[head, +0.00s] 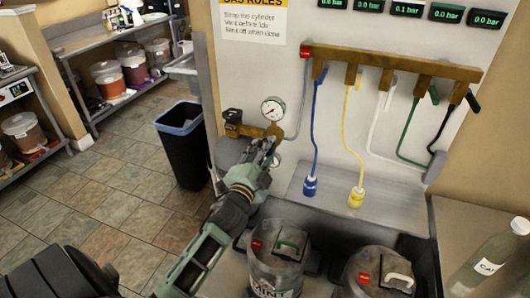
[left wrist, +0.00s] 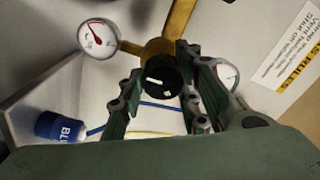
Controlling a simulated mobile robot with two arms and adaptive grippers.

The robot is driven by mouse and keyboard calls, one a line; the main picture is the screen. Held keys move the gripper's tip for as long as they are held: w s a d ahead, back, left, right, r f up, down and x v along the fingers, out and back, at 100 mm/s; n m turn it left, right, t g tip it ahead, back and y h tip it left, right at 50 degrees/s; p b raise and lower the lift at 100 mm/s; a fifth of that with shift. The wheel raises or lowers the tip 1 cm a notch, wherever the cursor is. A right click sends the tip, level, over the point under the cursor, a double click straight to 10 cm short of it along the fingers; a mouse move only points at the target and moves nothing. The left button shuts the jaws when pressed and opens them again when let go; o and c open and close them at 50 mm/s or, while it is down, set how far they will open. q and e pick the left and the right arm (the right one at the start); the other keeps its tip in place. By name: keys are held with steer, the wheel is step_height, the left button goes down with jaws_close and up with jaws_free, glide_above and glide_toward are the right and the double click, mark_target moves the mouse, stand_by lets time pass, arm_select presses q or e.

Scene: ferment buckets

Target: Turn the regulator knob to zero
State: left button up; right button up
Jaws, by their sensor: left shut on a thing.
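The regulator is a brass body (head: 248,130) on the wall side, with a round white gauge (head: 273,109) above it. In the left wrist view its black knob (left wrist: 163,76) with white marks sits between the fingers of my left gripper (left wrist: 165,98), which is shut on it. One gauge (left wrist: 98,38) with a red needle shows at left there, and another (left wrist: 228,75) is partly hidden behind a finger. In the head view my left gripper (head: 262,153) reaches up to the regulator and hides the knob. My right gripper is not in view.
A wooden manifold (head: 390,65) with coloured hoses hangs right of the regulator. A blue-rimmed bin (head: 181,145) is at left, and a bottle (head: 490,260) stands at lower right. Tiled floor is open at left.

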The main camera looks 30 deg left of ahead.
arm_select(q)
steer(key=shift+s+d+f, duration=0.1)
steer(key=shift+f, duration=0.5)
steer(key=o, duration=1)
steer(key=shift+o, duration=0.4)
steer(key=shift+r, duration=0.2)
steer(key=shift+r, duration=0.1)
steer(key=shift+s, duration=0.1)
steer(key=v, duration=1.1)
steer(key=shift+s+d, duration=0.15)
steer(key=shift+s, duration=0.25)
